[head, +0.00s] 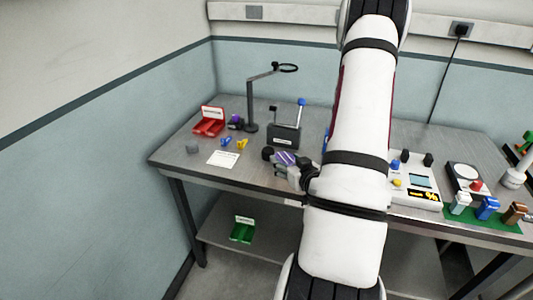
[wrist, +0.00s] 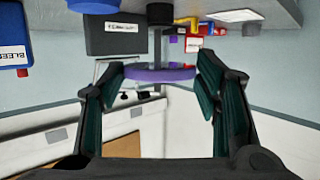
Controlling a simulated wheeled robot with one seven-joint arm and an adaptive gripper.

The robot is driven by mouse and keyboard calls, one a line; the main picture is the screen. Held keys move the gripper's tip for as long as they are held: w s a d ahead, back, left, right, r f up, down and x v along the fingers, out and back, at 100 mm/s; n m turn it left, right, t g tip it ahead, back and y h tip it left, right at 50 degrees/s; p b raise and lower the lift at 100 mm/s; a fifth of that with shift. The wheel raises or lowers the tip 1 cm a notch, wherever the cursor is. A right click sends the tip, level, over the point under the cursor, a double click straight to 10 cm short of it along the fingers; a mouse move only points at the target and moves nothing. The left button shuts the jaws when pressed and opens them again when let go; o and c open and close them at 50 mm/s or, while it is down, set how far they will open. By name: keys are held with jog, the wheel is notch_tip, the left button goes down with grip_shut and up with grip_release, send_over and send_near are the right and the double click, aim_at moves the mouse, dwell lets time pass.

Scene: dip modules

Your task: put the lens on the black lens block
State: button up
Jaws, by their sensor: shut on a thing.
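The lens I take to be the purple disc (wrist: 160,75) held edge-on between the two fingers of my gripper (wrist: 160,85) in the wrist view. In the head view, my gripper (head: 292,172) is at the table's front edge, partly hidden by my arm, with the purple disc (head: 286,157) at its tip. A small black round block (head: 268,153) stands on the table just left of the gripper; it also shows in the wrist view (wrist: 160,12), beyond the lens. It looks like the lens block, though I see no label on it. Lens and block are apart.
A dark labelled box (head: 284,137) with upright levers stands behind the gripper. A stand with a ring (head: 251,100), a red bin (head: 209,121) and a white card (head: 223,158) are left. A white device (head: 415,180) is right of my arm. A green bin (head: 242,229) sits on the lower shelf.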

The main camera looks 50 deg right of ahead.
aim_at(270, 153)
jog(key=b+x, duration=0.3)
jog(key=shift+w+d+r, duration=0.1)
jog(key=shift+w+r, duration=0.05)
jog(key=shift+w, duration=0.05)
jog(key=w+b, duration=0.1)
jog(key=b, duration=0.1)
jog(key=w+d+b, duration=0.1)
jog(key=b, duration=0.2)
jog(key=shift+w+d, duration=0.1)
jog(key=x, duration=0.2)
jog(key=r+b+x, duration=0.1)
jog(key=x, duration=0.2)
jog(key=b+x, duration=0.1)
jog(key=x, duration=0.1)
jog(key=shift+w+d+r, duration=0.2)
jog(key=shift+w+d, duration=0.05)
jog(key=shift+w, duration=0.1)
notch_tip(270, 153, down, 3)
jog(key=b, duration=0.2)
jog(key=shift+f+b, duration=0.25)
jog(key=shift+b, duration=0.05)
jog(key=shift+r, duration=0.1)
